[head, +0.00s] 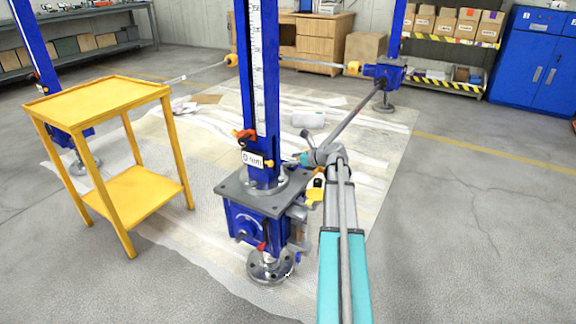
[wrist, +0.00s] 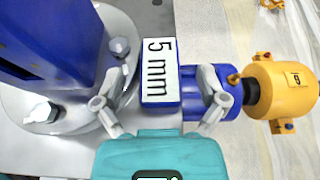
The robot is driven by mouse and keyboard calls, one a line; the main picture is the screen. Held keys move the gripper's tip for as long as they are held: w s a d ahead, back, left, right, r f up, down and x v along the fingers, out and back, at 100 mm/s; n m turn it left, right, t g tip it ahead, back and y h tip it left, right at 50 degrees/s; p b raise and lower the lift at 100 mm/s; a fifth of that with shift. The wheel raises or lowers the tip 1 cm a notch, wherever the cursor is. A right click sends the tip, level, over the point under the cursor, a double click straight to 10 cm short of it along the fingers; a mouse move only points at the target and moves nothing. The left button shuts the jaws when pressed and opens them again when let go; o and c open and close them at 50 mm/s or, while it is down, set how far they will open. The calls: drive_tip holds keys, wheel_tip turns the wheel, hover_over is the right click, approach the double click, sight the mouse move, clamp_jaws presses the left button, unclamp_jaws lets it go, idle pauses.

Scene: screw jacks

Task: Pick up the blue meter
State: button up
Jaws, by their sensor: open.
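The blue meter (wrist: 160,72) is a small blue block with a white face reading "5 mm". In the wrist view it is between the two fingers of my gripper (wrist: 162,95). The fingers are open, one on each side, and gaps show between them and the block. The meter's underside is hidden. In the head view my arm reaches to the right side of the near blue screw jack (head: 258,228). I cannot make out the fingers or this meter clearly there. A white "0 mm" label (head: 252,159) shows on the jack's column.
The jack's blue column and round grey flange (wrist: 15,110) stand left of the meter. A yellow cylinder (wrist: 285,86) and a blue shaft part (wrist: 229,105) are to its right. A yellow cart (head: 92,100) stands left. The floor at right is clear.

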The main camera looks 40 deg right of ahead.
idle(0.3)
clamp_jaws()
idle(0.4)
drive_tip(key=shift+r, duration=0.15)
wheel_tip(320, 180, up, 2)
drive_tip(key=shift+r+p, duration=0.1)
drive_tip(key=shift+p, duration=1.1)
drive_tip(key=s+a+r+p, duration=0.5)
drive_tip(key=s+r+p, duration=0.5)
drive_tip(key=s, duration=0.3)
drive_tip(key=shift+r+p, duration=0.25)
drive_tip(key=shift+p, duration=0.05)
drive_tip(key=shift+a, duration=0.1)
